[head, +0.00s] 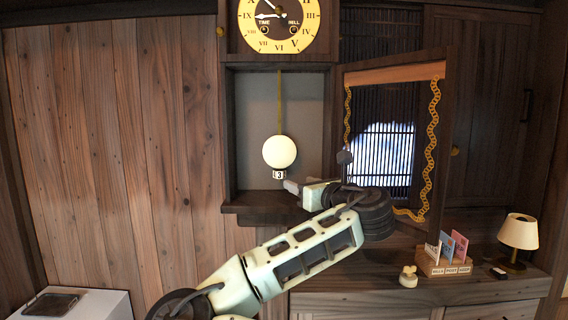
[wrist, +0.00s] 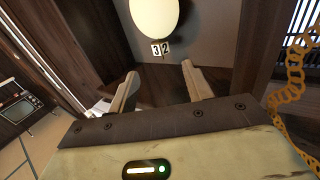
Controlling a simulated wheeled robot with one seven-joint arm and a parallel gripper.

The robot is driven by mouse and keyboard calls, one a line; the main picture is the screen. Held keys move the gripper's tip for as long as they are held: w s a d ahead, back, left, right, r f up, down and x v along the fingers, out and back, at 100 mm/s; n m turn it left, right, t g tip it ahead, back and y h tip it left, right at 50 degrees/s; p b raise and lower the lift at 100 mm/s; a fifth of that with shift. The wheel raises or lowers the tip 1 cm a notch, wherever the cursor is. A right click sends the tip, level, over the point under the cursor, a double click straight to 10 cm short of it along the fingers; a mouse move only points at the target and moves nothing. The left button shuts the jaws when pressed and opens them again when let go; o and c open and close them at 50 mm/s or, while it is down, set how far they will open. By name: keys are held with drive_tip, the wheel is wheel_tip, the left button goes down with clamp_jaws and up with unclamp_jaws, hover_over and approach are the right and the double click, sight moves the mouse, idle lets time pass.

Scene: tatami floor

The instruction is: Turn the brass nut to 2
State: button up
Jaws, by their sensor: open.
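The wall clock (head: 279,27) has a yellow dial and an open case below it. A round cream pendulum bob (head: 279,152) hangs on a brass-coloured rod in the case. Right under the bob is a small nut with number faces (head: 279,174), showing 3 in the head view. In the wrist view the nut (wrist: 160,48) shows 3 and 2 side by side; no brass colour can be made out on it. My gripper (head: 303,189) is open and empty, in front of and below the nut. Its two fingers (wrist: 160,80) are spread apart, short of the nut and not touching it.
A dark ledge (head: 250,207) lies under the case. A letter rack (head: 445,263), a lamp (head: 518,233) and a small cream object (head: 408,277) stand on the cabinet at right.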

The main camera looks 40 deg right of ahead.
sight(283, 175)
drive_tip(key=w+p, duration=0.1)
drive_tip(key=w, duration=0.2)
drive_tip(key=w+p, duration=0.2)
drive_tip(key=w, duration=0.1)
drive_tip(key=w+p, duration=0.1)
drive_tip(key=w, duration=0.2)
drive_tip(key=shift+w+d, duration=0.15)
drive_tip(key=shift+d, duration=0.25)
drive_tip(key=shift+c, duration=0.3)
drive_tip(key=c, duration=0.9)
